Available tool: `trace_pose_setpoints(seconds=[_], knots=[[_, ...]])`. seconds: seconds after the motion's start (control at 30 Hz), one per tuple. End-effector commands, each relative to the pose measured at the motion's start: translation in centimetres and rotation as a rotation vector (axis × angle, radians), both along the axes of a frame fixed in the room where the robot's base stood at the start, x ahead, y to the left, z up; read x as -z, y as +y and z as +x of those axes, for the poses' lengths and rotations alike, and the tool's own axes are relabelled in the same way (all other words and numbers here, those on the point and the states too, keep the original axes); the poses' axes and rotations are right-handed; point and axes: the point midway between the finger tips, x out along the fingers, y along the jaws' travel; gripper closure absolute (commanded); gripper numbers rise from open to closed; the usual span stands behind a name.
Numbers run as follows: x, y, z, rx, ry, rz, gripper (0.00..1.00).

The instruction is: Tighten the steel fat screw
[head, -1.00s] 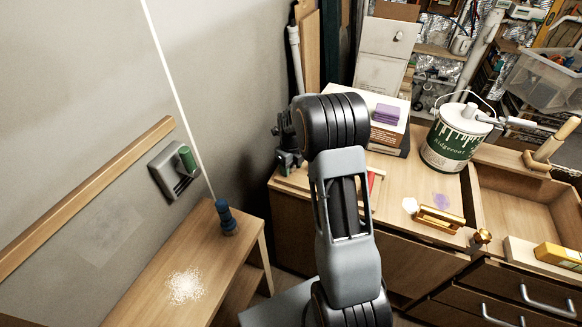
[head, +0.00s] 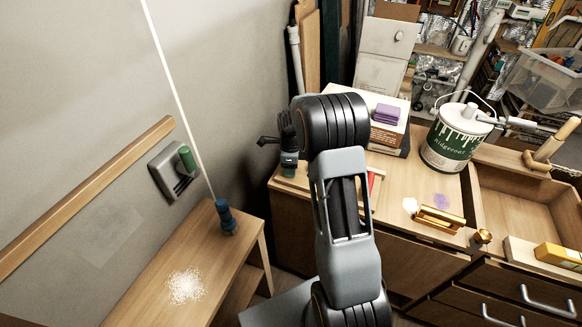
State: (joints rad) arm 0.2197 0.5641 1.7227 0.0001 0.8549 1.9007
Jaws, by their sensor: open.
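I cannot make out the steel fat screw in this view. My arm rises through the middle of the picture and bends away at a black joint. My gripper (head: 267,140) shows only in part, as dark parts at the left of that joint, pointing left near the grey wall. It is open, and I see nothing between its fingers. The rest of it is hidden behind the arm. A dark green and black part (head: 289,163) shows just below it, at the left edge of the workbench (head: 392,172); I cannot tell what it is.
A grey wall fixture with a green cylinder (head: 187,158) is at left. A blue object (head: 226,217) stands on the low wooden table (head: 222,257) with white powder. The workbench bears a paint can (head: 452,146), a purple block (head: 387,113) and a brass piece (head: 440,220). An open drawer is at right.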

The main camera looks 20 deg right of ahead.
Motion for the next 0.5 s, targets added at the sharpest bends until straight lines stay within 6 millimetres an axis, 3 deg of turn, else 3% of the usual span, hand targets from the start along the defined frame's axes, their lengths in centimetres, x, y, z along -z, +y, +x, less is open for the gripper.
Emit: trace_pose_setpoints(seconds=[0.5], knots=[[-0.11, 0.01, -0.01, -0.072, 0.000, 0.000, 0.49]])
